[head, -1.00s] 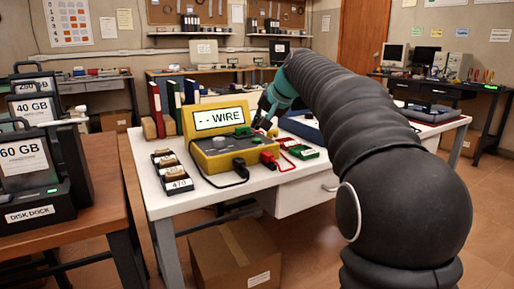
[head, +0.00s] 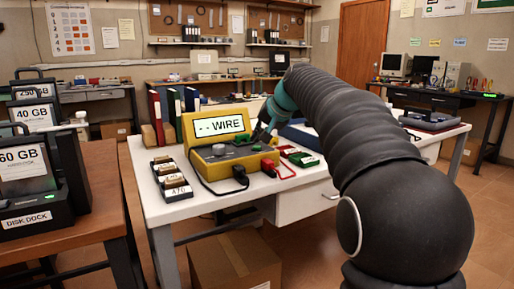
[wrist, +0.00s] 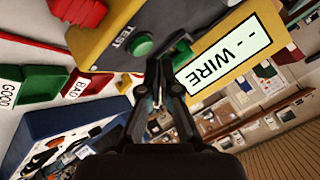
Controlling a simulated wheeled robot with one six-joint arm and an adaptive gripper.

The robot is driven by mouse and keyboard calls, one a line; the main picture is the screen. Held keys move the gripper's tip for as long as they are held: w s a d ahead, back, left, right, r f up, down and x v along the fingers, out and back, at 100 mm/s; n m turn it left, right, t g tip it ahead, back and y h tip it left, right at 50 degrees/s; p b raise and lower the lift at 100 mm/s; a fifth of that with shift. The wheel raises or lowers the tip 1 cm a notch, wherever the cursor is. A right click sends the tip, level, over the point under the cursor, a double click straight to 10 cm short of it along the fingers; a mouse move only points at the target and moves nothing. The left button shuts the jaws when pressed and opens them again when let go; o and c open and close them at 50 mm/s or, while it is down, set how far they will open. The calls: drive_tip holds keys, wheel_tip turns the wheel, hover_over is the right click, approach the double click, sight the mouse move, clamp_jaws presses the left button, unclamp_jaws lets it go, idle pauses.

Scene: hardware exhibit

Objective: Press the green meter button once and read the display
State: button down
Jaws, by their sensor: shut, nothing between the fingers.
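The yellow meter (head: 208,140) stands on the white table, and its lit display (head: 219,125) reads "- - WIRE". The display also shows, turned over, in the wrist view (wrist: 230,62). The green button (wrist: 142,45), beside the word TEST, sits on the meter's grey front panel. My gripper (wrist: 158,70) is shut and empty, with its fingertips close to the button's lower right edge in the wrist view; I cannot tell whether they touch. In the head view my gripper (head: 262,132) is at the meter's right side.
Red and black plugs (head: 268,166) with leads sit at the meter's front. Red and green trays (head: 298,156) marked BAD and GOOD (wrist: 45,83) lie to its right. Small labelled blocks (head: 172,181) lie left, binders (head: 173,103) behind. A disk dock (head: 32,212) stands on the left table.

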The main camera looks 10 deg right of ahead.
sight(259, 147)
drive_tip(key=shift+f, duration=0.15)
idle(0.6)
drive_tip(key=shift+f, duration=0.3)
drive_tip(key=shift+f+b, duration=0.5)
drive_tip(key=shift+b, duration=0.1)
idle(0.7)
drive_tip(key=shift+r, duration=0.1)
drive_tip(key=shift+r+p, duration=0.85)
drive_tip(key=shift+p, duration=0.05)
drive_tip(key=shift+r+p, duration=2.05)
drive_tip(key=shift+r, duration=0.5)
drive_tip(key=shift+s, duration=0.1)
